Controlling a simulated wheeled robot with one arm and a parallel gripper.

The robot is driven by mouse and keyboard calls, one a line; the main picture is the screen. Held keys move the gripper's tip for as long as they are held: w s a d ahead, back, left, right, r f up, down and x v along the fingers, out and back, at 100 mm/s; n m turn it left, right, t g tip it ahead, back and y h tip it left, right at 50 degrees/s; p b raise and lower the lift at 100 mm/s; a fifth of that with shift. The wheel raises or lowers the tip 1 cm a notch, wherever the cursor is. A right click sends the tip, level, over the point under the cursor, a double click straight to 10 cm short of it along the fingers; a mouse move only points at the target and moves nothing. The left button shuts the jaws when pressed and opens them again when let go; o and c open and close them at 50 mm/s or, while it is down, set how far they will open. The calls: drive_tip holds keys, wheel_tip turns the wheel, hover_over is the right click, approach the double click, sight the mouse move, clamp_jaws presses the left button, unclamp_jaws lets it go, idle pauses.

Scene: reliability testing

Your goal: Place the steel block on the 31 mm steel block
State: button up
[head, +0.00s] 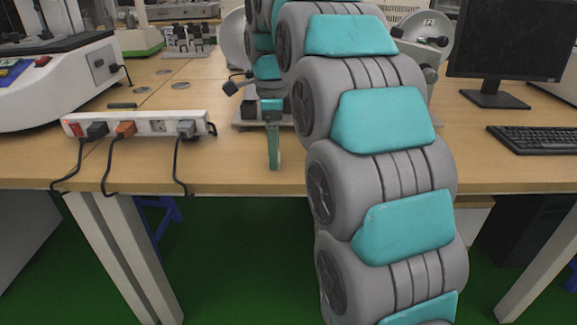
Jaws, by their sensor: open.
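My gripper (273,150) shows in the head view at the end of my teal and grey arm, over the front part of the wooden table (230,172). It is open and points down. I see it nearly edge-on, so the gap between its fingers is hard to make out. I cannot pick out the steel block or the 31 mm steel block. My arm covers much of the table's middle and may hide them.
A white power strip (142,125) with plugs and hanging cords lies left of my gripper. A white machine (60,80) stands far left. A metal rack (188,42) is at the back. A monitor (515,40) and keyboard (545,139) stand right.

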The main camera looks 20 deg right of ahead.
drive_tip(key=shift+f, duration=0.65)
drive_tip(key=shift+c, duration=0.2)
clamp_jaws()
